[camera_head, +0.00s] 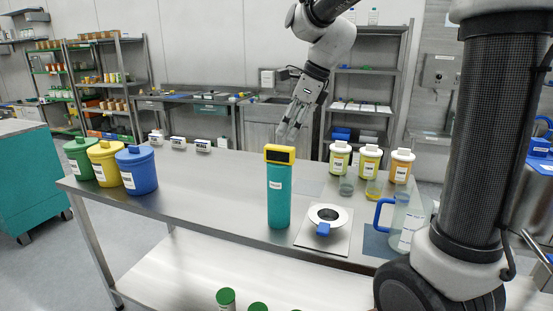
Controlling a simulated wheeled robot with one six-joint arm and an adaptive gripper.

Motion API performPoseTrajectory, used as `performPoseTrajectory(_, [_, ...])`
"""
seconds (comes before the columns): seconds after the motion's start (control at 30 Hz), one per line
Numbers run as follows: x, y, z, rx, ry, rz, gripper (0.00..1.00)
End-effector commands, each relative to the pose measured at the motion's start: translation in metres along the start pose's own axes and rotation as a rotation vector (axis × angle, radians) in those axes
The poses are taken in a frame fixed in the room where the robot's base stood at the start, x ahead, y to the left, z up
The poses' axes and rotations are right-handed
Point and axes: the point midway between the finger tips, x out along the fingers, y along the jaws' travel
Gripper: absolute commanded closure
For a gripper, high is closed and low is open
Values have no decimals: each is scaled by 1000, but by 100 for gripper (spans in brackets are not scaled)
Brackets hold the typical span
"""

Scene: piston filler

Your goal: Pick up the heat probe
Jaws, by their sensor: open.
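A tall teal device (279,202) with a yellow, black-faced head and a white label stands upright on the steel table (215,190). It looks like the heat probe, but I cannot read its label. My gripper (288,134) is open and empty, pointing down. In the picture it shows just above the device's yellow head; I cannot tell how far apart they are in depth. The fingertips do not visibly touch the device.
A round metal dish with a blue tab (328,214) lies on a plate right of the device. Beyond are a blue-handled clear jug (397,218) and several white-lidded jars (370,160). Blue (137,172), yellow and green bins stand left. The table's middle left is clear.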

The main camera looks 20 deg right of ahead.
Motion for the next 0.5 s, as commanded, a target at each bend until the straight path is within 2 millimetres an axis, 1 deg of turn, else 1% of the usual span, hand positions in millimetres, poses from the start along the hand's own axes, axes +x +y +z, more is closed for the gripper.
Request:
performPoseTrajectory(0.1, [0,1,0,97,-1,2,48])
performPoseTrajectory(0.27, [4,1,0,178,0,3,48])
performPoseTrajectory(0.5, [32,2,-1,186,2,4,48])
